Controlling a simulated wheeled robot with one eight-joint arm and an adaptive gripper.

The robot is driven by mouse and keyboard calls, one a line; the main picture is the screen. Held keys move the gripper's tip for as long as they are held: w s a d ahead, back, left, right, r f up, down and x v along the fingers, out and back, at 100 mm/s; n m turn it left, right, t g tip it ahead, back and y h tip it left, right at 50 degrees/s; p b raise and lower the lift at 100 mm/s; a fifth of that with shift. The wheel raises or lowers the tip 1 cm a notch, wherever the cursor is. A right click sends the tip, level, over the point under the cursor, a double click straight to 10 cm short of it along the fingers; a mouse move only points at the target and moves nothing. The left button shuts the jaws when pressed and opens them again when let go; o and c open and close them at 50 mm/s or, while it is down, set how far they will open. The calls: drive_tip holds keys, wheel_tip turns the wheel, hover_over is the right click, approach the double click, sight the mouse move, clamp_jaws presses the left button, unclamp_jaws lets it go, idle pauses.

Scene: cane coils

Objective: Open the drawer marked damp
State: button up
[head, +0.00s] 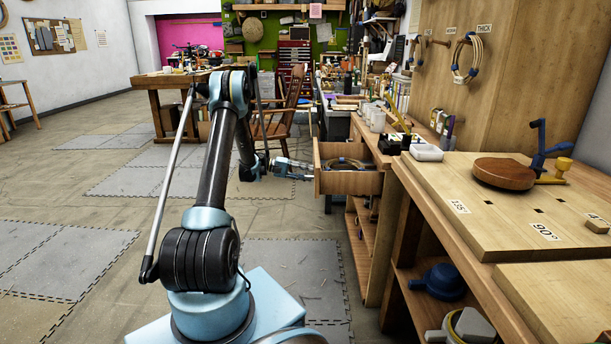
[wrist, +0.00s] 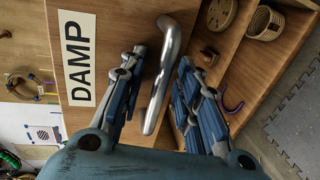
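The drawer marked DAMP (wrist: 95,25) fills the middle of the wrist view, with its white label (wrist: 77,58) on a wooden front. In the head view a wooden drawer (head: 350,184) stands pulled out from the bench, with a cane coil (head: 346,163) inside; its label is hidden there. The bent metal handle (wrist: 170,65) runs between the two fingers of my gripper (wrist: 160,62). The fingers are apart, with a gap showing on both sides of the handle. In the head view my gripper (head: 306,169) is low at the drawer's front.
Below the drawer, open shelves hold round woven pieces (wrist: 267,23). A purple hook (wrist: 233,106) is near the right finger. The workbench (head: 480,205) stands along the right with a clamp disc (head: 503,173) on it. A wooden chair (head: 280,122) stands behind my arm. Floor at left is clear.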

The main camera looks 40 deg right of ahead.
drive_tip(key=v, duration=1.2)
drive_tip(key=shift+f, duration=0.1)
drive_tip(key=shift+w, duration=0.1)
drive_tip(key=a+r+n+t+y, duration=0.1)
drive_tip(key=a+r+n+t, duration=0.25)
drive_tip(key=a+r, duration=0.8)
drive_tip(key=s+a+r+n+t+y, duration=0.1)
drive_tip(key=s+a+r+t+y, duration=0.2)
drive_tip(key=a, duration=0.5)
drive_tip(key=s+a+r+t, duration=0.2)
drive_tip(key=s+a+r, duration=0.15)
drive_tip(key=a, duration=0.55)
drive_tip(key=s+a+f+n+t+y, duration=0.2)
drive_tip(key=s+a+f+y, duration=0.2)
drive_tip(key=s+a, duration=0.8)
drive_tip(key=s+a+f+n+t+y, duration=0.2)
drive_tip(key=s+a+f, duration=0.5)
drive_tip(key=s+a, duration=0.6)
drive_tip(key=a+y, duration=0.1)
drive_tip(key=a, duration=0.2)
drive_tip(key=shift+a+y, duration=0.15)
drive_tip(key=shift+y, duration=0.25)
